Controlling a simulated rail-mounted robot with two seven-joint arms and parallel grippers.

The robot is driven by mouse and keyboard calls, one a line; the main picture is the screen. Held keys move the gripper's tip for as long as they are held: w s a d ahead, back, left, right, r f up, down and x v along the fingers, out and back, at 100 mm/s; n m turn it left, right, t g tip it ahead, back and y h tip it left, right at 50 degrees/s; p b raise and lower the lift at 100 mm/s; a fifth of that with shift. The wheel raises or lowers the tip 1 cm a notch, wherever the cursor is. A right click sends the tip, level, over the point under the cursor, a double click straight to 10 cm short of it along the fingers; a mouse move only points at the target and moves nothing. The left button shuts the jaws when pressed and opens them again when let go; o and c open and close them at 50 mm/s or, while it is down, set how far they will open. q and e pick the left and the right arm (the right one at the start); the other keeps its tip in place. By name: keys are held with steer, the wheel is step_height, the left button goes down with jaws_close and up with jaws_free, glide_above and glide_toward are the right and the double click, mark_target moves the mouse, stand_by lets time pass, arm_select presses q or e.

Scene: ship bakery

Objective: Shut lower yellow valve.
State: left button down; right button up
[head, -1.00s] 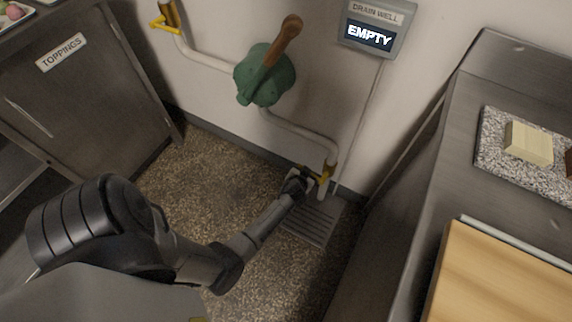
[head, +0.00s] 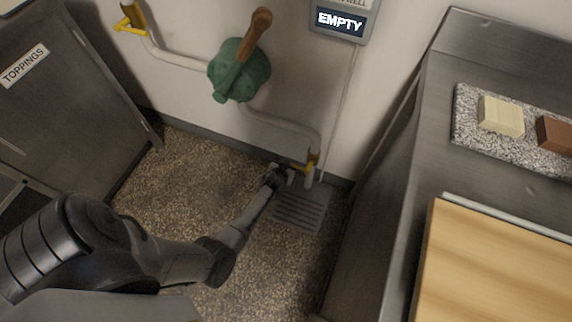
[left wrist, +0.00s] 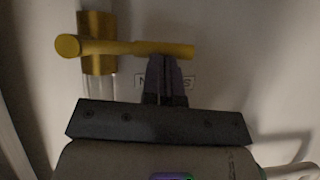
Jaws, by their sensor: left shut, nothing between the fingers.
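The lower yellow valve (head: 313,160) sits on the white pipe near the floor, above the drain grate. In the left wrist view its brass body (left wrist: 98,58) stands upright, and its yellow handle (left wrist: 130,47) lies across it, crosswise to the pipe. My left gripper (head: 287,172) is just left of the valve in the head view. In the left wrist view its fingers (left wrist: 164,62) are shut and empty, with their tips right at the handle's underside near its right end. I cannot tell whether they touch it. My right gripper is not in view.
A green pump (head: 238,72) with a wooden lever is on the wall, with an upper yellow valve (head: 131,20) to its left. A display (head: 341,22) reads EMPTY. The drain grate (head: 300,208) is below. A steel counter (head: 400,170) bounds the right, a toppings cabinet (head: 70,110) the left.

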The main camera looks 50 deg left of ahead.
arm_select(q)
steer(key=p+v, duration=0.8)
steer(key=v, duration=0.2)
steer(key=shift+a, duration=0.2)
steer(key=shift+s, duration=0.15)
stand_by(0.6)
